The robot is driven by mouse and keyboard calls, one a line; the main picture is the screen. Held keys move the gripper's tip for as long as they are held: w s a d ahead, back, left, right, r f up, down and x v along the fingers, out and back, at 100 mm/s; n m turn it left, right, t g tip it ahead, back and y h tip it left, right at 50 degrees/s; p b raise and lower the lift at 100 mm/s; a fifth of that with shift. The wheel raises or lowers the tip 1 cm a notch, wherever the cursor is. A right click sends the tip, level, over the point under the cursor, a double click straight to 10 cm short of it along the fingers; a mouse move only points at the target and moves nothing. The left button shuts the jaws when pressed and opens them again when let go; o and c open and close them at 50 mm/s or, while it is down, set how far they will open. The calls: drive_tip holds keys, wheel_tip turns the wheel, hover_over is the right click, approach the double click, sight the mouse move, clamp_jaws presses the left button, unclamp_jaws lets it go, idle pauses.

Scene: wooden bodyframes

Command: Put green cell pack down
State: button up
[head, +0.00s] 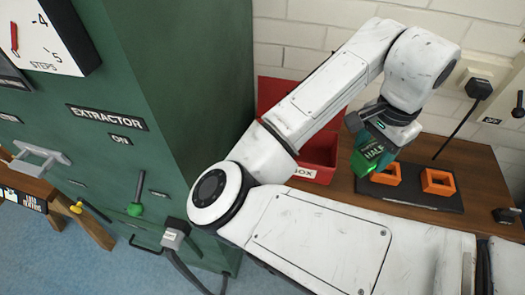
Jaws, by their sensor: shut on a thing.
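The green cell pack (367,157), with "HALF" lettering on it, is at the end of my arm in the head view. My gripper (377,133) is shut on it and holds it tilted. The pack is beside and partly over the left orange square frame (387,174); I cannot tell whether it touches the frame. A second orange frame (438,182) stands to the right and looks empty. Both frames sit on a dark mat (408,197) on the wooden bench. The fingertips are small and partly hidden by the pack.
A red box (318,160) stands open on the wooden bench (478,165), behind my arm. The green extractor cabinet (170,90) fills the left. A black plug with a cable (479,89) hangs at the wall. A small dark object (505,215) lies at the bench's right.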

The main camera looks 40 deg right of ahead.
drive_tip(key=w+f, duration=0.8)
drive_tip(key=w, duration=0.1)
drive_tip(key=w+f+b, duration=0.1)
drive_tip(key=w+f, duration=0.2)
drive_tip(key=w, duration=0.2)
drive_tip(key=shift+a+f, duration=0.1)
drive_tip(key=shift+f, duration=0.85)
drive_tip(key=shift+f, duration=0.2)
drive_tip(key=o, duration=1.2)
drive_tip(key=shift+c, duration=0.2)
